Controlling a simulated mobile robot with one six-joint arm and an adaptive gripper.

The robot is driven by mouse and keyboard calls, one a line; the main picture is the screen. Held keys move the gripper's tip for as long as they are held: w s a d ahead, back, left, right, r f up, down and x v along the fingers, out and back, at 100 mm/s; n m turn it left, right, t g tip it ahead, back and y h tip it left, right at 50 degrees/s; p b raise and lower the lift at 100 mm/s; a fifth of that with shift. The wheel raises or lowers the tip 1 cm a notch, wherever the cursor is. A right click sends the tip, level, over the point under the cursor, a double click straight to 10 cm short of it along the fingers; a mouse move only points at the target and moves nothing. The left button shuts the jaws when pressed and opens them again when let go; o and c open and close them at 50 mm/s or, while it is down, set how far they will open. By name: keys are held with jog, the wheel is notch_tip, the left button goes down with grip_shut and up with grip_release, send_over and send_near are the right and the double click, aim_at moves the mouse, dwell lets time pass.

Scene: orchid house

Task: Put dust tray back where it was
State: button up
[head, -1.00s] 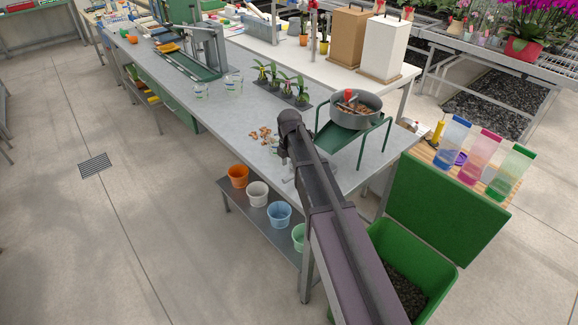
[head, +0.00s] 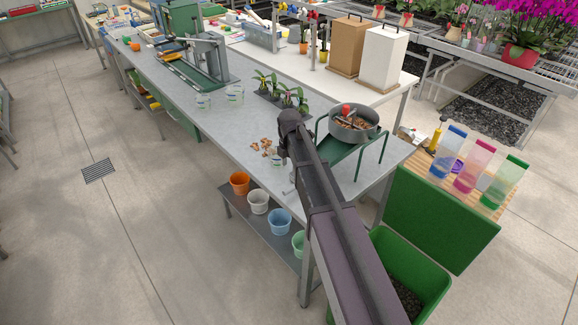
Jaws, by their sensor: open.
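A green sloped tray (head: 328,148) stands under a grey round sieve (head: 366,135) on a green wire-legged stand (head: 385,150) at the right end of the grey bench. I take it for the dust tray, but cannot be sure. The sieve holds brown chips and a red-handled tool. My arm reaches up over the near bench end. My gripper (head: 284,158) is at the arm's far end, left of the stand and apart from it. It is open and seems empty; its fingers are mostly hidden behind the arm.
Brown chips (head: 266,147) lie left of my gripper on the grey bench (head: 225,125). Potted seedlings (head: 285,98) stand behind. Several coloured pots (head: 258,201) are on the lower shelf. A green lidded bin (head: 425,260) stands at the right. The floor to the left is clear.

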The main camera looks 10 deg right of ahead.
dwell(0.7)
jog(key=s+d+m, duration=0.3)
jog(key=s+m, duration=0.8)
jog(key=m, duration=0.1)
jog(key=s+d+m, duration=0.3)
jog(key=s+m, duration=0.8)
jog(key=m, duration=0.1)
jog(key=shift+s+d+m, duration=0.2)
jog(key=shift+d+m, duration=0.2)
